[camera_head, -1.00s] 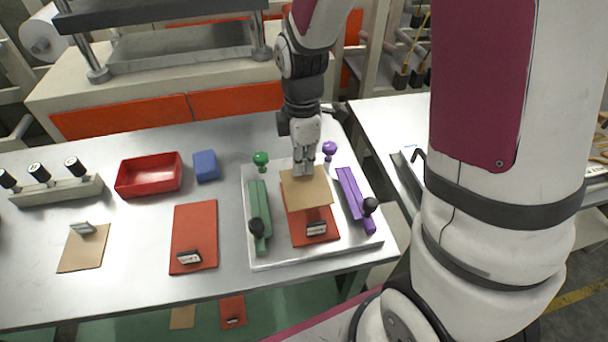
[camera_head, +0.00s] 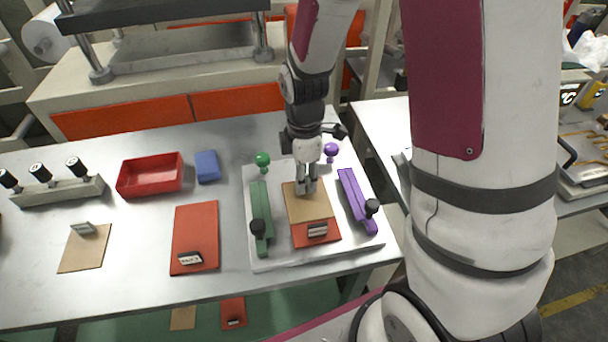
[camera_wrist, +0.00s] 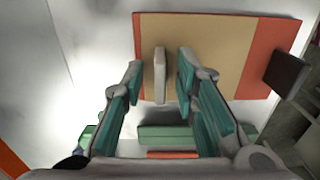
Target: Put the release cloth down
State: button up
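The release cloth (camera_head: 309,206) is a tan sheet lying over a red sheet (camera_head: 300,238) on the white plate. In the wrist view the cloth (camera_wrist: 222,50) has red showing along two sides. Its upright pale tab (camera_wrist: 160,75) stands between my fingers, with a gap on each side. My gripper (camera_head: 307,188) is over the cloth's far end. In the wrist view my gripper (camera_wrist: 158,92) is open around the tab. The fingers hide part of the cloth's far edge in the head view.
The plate (camera_head: 285,262) has a green clamp (camera_head: 262,205) at left and a purple clamp (camera_head: 351,195) at right. A second red sheet (camera_head: 195,228), another tan sheet (camera_head: 86,252), a red tray (camera_head: 150,172) and a blue block (camera_head: 207,166) lie to the left.

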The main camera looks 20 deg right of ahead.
notch_tip(320, 180, up, 11)
jog(key=s+r+m+t, duration=0.4)
jog(key=s+r+m, duration=0.9)
jog(key=s+m, duration=0.2)
jog(key=shift+s+d+r+m+t, duration=0.2)
jog(key=shift+s+r+m+t, duration=0.2)
jog(key=shift+s, duration=0.6)
